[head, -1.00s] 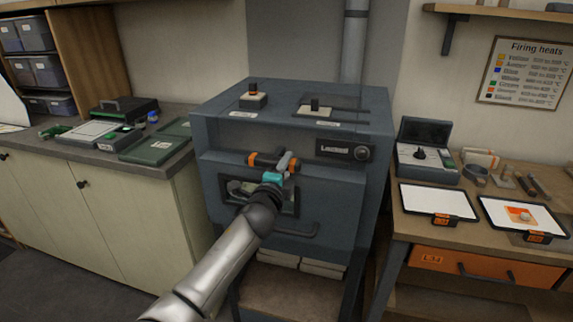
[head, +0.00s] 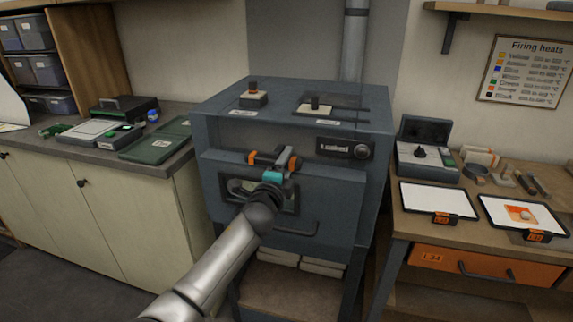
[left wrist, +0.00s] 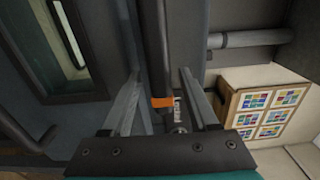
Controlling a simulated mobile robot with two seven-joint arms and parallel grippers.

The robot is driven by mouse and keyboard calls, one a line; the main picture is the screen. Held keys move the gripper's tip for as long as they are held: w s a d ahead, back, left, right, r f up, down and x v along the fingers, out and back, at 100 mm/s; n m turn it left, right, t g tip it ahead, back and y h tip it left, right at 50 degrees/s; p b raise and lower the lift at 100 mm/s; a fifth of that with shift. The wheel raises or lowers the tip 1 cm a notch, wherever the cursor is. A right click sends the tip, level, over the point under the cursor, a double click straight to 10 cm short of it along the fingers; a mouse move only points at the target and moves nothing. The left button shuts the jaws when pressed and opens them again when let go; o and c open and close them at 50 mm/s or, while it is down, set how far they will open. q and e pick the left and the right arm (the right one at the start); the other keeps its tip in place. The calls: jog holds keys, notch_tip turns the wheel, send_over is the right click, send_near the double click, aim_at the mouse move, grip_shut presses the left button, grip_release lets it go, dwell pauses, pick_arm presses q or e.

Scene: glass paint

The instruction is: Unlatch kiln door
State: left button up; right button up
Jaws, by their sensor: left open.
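The kiln (head: 215,140) is a blue-grey box on legs in the middle of the head view. Its door (head: 340,206) has a small window and a dark bar handle (head: 297,229), and looks closed. A dark latch bar with orange bands (head: 257,158) lies across the upper front. My left gripper (head: 287,161) is at the right part of this bar, with its fingers open. In the left wrist view the bar's orange band (left wrist: 162,102) shows between the two separate fingers (left wrist: 160,95). I cannot tell whether they touch it. My right gripper is not in view.
The left counter (head: 110,156) holds cases and green boards. The right bench (head: 408,222) holds white trays and an open case. The floor at left is clear.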

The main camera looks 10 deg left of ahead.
pick_arm(q)
jog(key=shift+s, duration=0.45)
jog(key=s+p, duration=0.1)
jog(key=s, duration=1.3)
jog(key=shift+s+a+p, duration=0.15)
jog(key=shift+a+p, duration=0.15)
jog(key=shift+p, duration=0.1)
